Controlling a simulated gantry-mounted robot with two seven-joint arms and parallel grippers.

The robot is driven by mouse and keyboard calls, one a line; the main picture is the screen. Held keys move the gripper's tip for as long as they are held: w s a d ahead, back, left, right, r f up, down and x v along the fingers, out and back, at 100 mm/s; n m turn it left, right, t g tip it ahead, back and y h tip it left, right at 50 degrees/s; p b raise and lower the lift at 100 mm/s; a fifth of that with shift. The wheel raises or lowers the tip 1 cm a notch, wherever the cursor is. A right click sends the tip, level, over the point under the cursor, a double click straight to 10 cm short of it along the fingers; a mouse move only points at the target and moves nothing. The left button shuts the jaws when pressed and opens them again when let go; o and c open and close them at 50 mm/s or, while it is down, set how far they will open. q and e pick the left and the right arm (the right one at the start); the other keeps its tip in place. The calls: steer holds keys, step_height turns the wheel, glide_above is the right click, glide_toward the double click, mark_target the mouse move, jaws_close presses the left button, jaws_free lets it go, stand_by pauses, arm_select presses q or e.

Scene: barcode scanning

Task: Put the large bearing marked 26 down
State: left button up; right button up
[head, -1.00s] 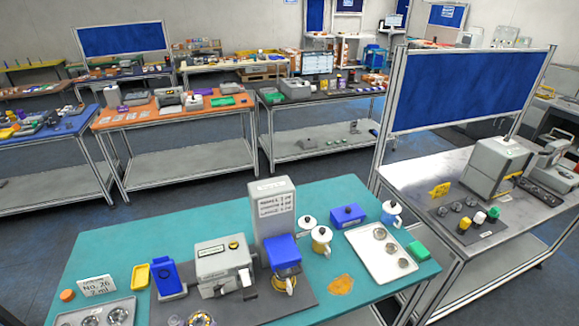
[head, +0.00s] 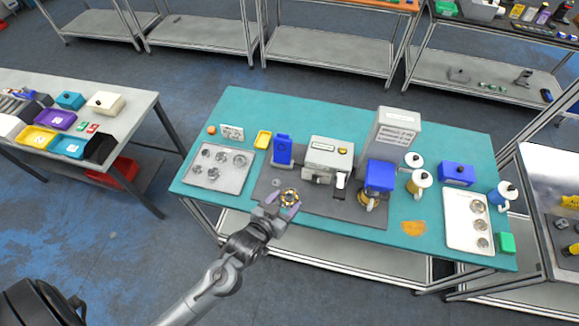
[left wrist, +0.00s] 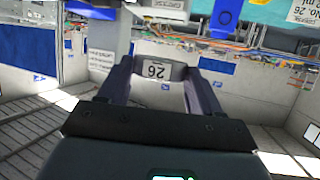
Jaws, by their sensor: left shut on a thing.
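My left gripper (head: 284,205) is shut on the large bearing (head: 290,196), a metal ring with a gold-coloured inside. It holds the bearing over the front part of the dark grey mat (head: 330,208) on the teal table. In the left wrist view the bearing (left wrist: 153,73) sits between the two fingers, its white label reading 26 turned upside down. The gap between bearing and mat is hard to judge. My right gripper is in neither view.
A metal tray (head: 201,181) with several bearings lies left of the mat, by a No. 26 card (head: 232,132). On the mat stand a blue device (head: 283,150), a grey machine (head: 327,158) and a blue-topped unit (head: 379,176). Another tray (head: 455,236) is at the right.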

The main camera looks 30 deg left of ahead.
arm_select(q)
steer(key=w+a+f+n+y+b, duration=0.1)
steer(key=w+a+f+y+b, duration=0.1)
steer(key=w+f+b, duration=1)
steer(key=a+f+b, duration=0.1)
steer(key=b, duration=0.4)
steer(key=shift+a+f+n, duration=0.25)
steer(key=shift+n, duration=0.05)
steer(key=shift+w+a+f, duration=0.1)
glide_above(274, 188)
step_height(274, 188, down, 7)
steer(key=shift+r, duration=0.1)
step_height(274, 188, down, 2)
steer(key=shift+f, duration=0.2)
steer(key=shift+f+p, duration=0.25)
steer(key=shift+p, duration=0.15)
steer(key=shift+f, duration=0.4)
